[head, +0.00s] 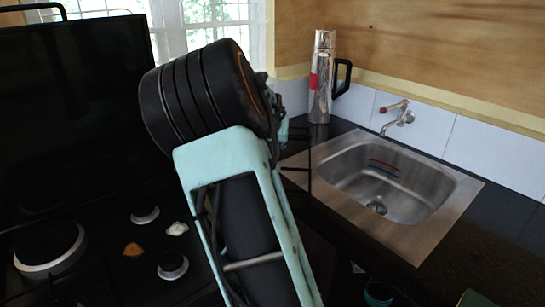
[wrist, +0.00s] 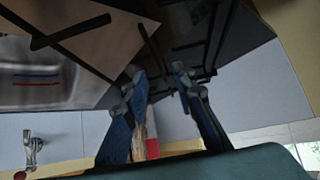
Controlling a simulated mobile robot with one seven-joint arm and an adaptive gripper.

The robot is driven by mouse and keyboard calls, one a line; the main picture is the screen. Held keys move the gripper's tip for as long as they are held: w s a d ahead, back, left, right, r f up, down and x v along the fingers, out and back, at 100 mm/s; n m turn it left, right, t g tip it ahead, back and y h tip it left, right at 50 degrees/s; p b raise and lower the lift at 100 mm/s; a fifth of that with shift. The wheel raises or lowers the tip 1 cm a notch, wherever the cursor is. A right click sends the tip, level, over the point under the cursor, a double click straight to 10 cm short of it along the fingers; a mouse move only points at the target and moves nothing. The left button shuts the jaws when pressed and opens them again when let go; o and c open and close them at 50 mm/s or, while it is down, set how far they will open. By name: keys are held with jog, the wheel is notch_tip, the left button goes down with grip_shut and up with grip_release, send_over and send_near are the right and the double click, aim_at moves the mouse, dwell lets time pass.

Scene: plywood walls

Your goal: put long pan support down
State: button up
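The long pan support (wrist: 70,33), a frame of black bars, spans the upper part of the wrist view. My gripper (wrist: 158,72) has its two fingers close together at the support's bars, with a narrow gap between the tips. It appears shut on the support and holds it up. In the head view only a few thin bars of the support (head: 296,169) show beside my arm, in front of the sink's left edge. My arm hides the gripper and most of the support there. The black stove top (head: 105,268) is at the lower left.
Several burners, one of them large (head: 50,250), show on the stove top without supports over them. The steel sink (head: 440,235) is at the right, with a tap (head: 400,118) at the wall. A steel flask (head: 321,80) stands on the dark counter behind it.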

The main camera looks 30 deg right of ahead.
jog(key=x, duration=0.4)
jog(key=b+x, duration=0.1)
jog(key=x, duration=0.3)
jog(key=shift+d, duration=0.3)
grip_shut()
jog(key=shift+w+r, duration=0.15)
jog(key=shift+r, duration=0.05)
